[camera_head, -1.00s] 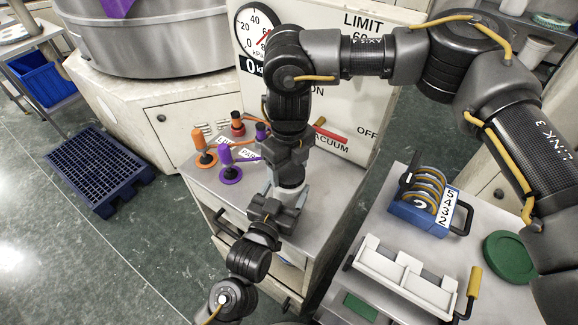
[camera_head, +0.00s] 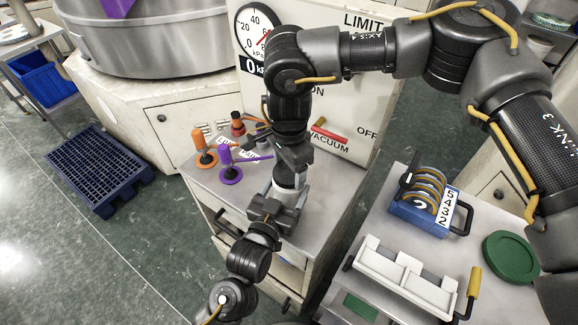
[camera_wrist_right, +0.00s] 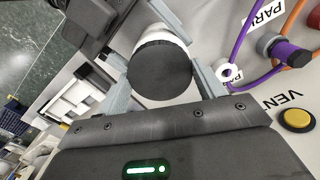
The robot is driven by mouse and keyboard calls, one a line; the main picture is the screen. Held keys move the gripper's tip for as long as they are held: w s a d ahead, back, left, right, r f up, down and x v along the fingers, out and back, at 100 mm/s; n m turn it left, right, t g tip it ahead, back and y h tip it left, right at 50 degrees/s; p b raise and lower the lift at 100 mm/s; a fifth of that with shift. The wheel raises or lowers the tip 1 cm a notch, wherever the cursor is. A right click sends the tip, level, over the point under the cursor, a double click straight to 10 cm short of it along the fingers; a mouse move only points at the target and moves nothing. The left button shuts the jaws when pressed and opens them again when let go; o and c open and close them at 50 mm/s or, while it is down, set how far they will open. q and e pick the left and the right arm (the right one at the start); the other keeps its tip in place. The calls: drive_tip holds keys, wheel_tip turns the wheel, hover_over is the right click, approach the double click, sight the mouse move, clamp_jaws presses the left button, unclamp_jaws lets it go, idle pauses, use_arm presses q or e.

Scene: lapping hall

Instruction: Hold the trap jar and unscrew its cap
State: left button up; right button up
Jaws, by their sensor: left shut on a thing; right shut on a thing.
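The trap jar (camera_head: 287,178) stands upright on the grey cabinet top, and a short pale band of it shows between my two grippers in the head view. My left gripper (camera_head: 278,200) comes in low from the front and is shut on the jar's body. My right gripper (camera_head: 289,160) points down from above and is shut on the cap, which it hides in the head view. In the right wrist view the dark round cap (camera_wrist_right: 160,70) sits between the fingers of the right gripper (camera_wrist_right: 163,85), with the white jar edge behind it.
An orange fitting (camera_head: 200,142) and a purple fitting (camera_head: 226,158) stand left of the jar, with hoses and labels close by. The vacuum panel (camera_head: 345,110) rises behind. A blue rack (camera_head: 420,215), a white tray (camera_head: 405,278) and a green disc (camera_head: 511,257) occupy the right-hand bench.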

sight(289, 171)
drive_tip(key=shift+r, duration=0.1)
idle(0.3)
drive_tip(key=shift+r, duration=1)
drive_tip(key=shift+r, duration=0.1)
drive_tip(key=shift+r, duration=1.9)
use_arm(q)
drive_tip(key=o, duration=2)
drive_tip(key=shift+c, duration=0.2)
drive_tip(key=b+v, duration=0.2)
drive_tip(key=v, duration=1)
use_arm(e)
wheel_tip(289, 171, down, 2)
drive_tip(key=shift+f, duration=0.1)
